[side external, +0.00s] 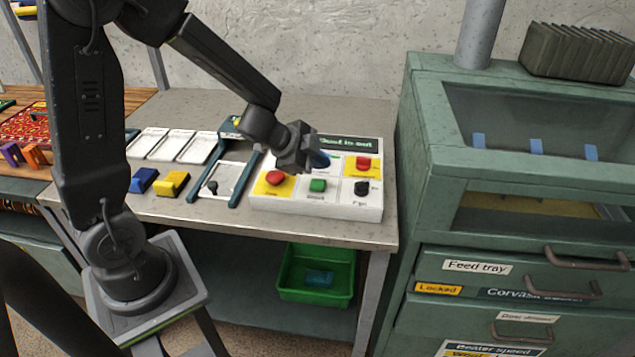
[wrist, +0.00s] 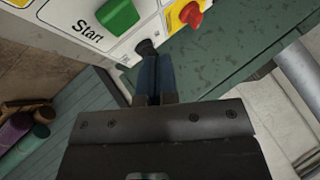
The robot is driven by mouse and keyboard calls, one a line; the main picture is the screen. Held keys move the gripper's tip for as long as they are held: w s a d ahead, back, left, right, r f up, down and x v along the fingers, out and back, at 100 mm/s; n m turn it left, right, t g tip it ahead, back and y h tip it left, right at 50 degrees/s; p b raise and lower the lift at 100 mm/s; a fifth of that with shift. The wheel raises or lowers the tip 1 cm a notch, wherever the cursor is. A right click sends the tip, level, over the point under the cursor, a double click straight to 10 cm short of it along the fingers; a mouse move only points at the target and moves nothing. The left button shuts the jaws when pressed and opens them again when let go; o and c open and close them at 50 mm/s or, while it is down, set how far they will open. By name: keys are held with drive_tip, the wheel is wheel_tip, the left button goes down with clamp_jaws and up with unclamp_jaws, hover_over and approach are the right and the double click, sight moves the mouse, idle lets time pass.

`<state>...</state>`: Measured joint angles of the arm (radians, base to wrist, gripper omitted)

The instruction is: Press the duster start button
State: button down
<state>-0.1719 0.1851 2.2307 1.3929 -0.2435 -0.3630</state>
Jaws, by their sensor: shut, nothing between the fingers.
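The white control panel (side external: 338,206) lies on the grey bench, with a green button (side external: 318,185) at its lower middle. In the wrist view the green button (wrist: 117,16) has the word "Start" beside it. A dark sign behind the panel is partly hidden by my gripper.
The panel also carries a left red button (side external: 275,177), a right red button (side external: 363,162) and a black knob (side external: 362,188). A blue-railed tray (side external: 232,180) is left of it. A green cabinet (side external: 420,165) stands close on the right. A green bin (side external: 316,289) is below.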

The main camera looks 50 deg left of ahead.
sight(317, 184)
wheel_tip(317, 184, up, 2)
drive_tip(key=shift+r, duration=0.35)
idle(0.5)
drive_tip(key=shift+r, duration=0.35)
drive_tip(key=s+a+r+n+y, duration=0.1)
drive_tip(key=s+r+n+y, duration=0.4)
drive_tip(key=s+r+n, duration=0.3)
drive_tip(key=s+d+r+n+g+h, duration=0.2)
drive_tip(key=s+d, duration=0.6)
drive_tip(key=s, duration=0.4)
drive_tip(key=shift+n+g+h, duration=0.4)
drive_tip(key=shift+g+h, duration=0.3)
drive_tip(key=shift+h, duration=0.1)
